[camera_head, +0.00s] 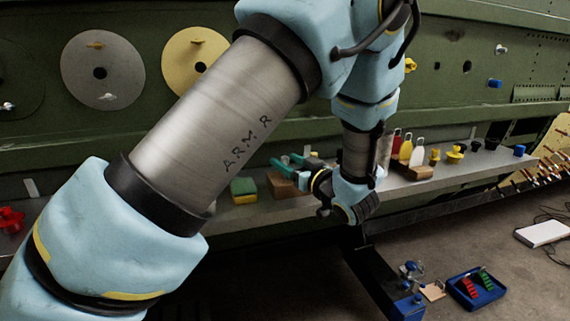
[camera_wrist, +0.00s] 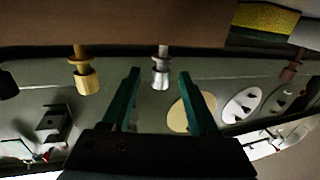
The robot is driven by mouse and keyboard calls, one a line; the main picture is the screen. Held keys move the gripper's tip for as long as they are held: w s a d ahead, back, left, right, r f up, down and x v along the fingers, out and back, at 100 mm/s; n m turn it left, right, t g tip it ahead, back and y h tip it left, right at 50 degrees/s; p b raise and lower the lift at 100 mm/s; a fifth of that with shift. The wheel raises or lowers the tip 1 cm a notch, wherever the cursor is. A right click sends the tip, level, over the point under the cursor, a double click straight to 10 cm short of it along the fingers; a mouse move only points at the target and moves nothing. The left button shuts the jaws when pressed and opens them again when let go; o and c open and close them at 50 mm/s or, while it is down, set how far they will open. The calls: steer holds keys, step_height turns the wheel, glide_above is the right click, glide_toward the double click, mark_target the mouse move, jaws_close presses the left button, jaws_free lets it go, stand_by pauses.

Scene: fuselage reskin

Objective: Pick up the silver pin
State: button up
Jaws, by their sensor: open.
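The silver pin (camera_wrist: 161,72) shows in the wrist view, joined to the edge of a brown block (camera_wrist: 120,24). My gripper (camera_wrist: 159,82) is open, with its two green fingers apart. In the picture the pin appears between the fingertips, and no finger visibly touches it; I cannot tell the exact depth gap. In the head view my gripper (camera_head: 283,161) points left above the shelf, near a brown block (camera_head: 281,187). I cannot make out the silver pin there.
A gold pin (camera_wrist: 86,76) is left of the silver one and a darker copper pin (camera_wrist: 290,72) is to the right. A green-and-yellow sponge-like block (camera_head: 243,190) sits on the shelf (camera_head: 440,177). The green panel (camera_head: 460,103) rises behind.

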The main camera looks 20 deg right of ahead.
steer(key=shift+w+a, duration=0.1)
steer(key=shift+w, duration=0.65)
jaws_close()
